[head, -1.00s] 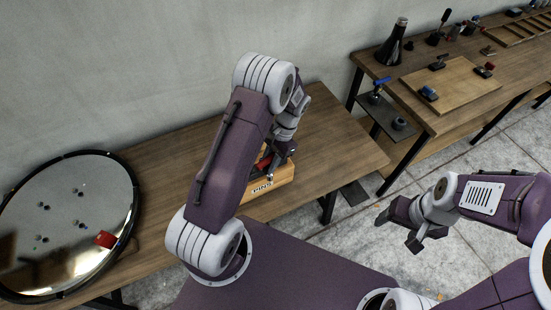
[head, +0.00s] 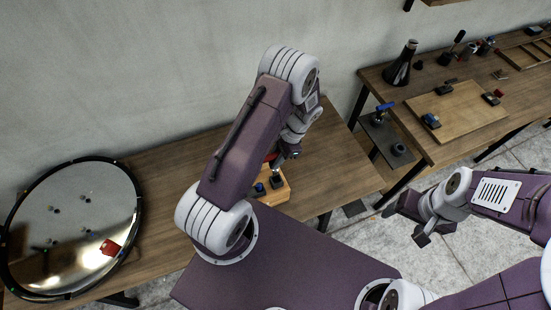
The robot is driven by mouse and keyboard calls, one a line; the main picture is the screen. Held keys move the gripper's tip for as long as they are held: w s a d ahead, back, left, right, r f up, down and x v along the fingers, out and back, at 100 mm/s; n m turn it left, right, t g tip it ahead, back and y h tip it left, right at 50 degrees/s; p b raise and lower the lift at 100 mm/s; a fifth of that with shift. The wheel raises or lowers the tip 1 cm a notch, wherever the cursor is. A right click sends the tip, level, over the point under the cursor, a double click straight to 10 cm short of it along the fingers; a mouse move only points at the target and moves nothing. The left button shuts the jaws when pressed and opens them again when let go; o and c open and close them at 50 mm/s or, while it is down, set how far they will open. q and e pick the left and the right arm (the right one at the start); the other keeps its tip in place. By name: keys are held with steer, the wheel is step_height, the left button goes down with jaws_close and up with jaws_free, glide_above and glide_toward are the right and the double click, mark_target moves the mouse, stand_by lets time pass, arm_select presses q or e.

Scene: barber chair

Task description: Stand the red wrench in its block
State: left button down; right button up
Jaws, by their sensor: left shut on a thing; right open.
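My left gripper (head: 283,158) is low over the back table, behind my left arm's links. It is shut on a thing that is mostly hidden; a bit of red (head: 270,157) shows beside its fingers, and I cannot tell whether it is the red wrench. Just below is a light wooden block (head: 284,193), partly hidden by my arm, with a blue piece and a dark piece on top. I cannot tell whether it is the wrench's block. My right gripper (head: 412,222) is open and empty above the floor at the right.
A round black-rimmed mirror (head: 75,205) at the left shows small dark spots and a red patch (head: 110,247). The right table (head: 440,150) holds a dark bottle (head: 401,63) and a wooden board (head: 458,113) with small items. A blue-handled item (head: 384,107) is on a side shelf.

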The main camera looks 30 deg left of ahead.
arm_select(q)
steer(key=shift+w+f+b, duration=0.35)
steer(key=shift+w+f, duration=0.45)
steer(key=shift+f, duration=0.3)
steer(key=shift+s+f+b, duration=0.65)
steer(key=shift+b, duration=0.25)
steer(key=shift+f, duration=0.25)
steer(key=shift+w+f+b, duration=0.25)
steer(key=shift+f+b, duration=0.2)
steer(key=shift+f, duration=0.05)
steer(key=shift+w+f+b, duration=0.2)
steer(key=shift+f+b, duration=0.25)
steer(key=shift+f, duration=0.3)
steer(key=shift+s+r, duration=0.1)
steer(key=shift+s, duration=0.2)
arm_select(e)
steer(key=f, duration=0.2)
steer(key=w+f, duration=0.1)
steer(key=f, duration=0.1)
steer(key=shift+f, duration=0.4)
arm_select(q)
steer(key=shift+w, duration=0.2)
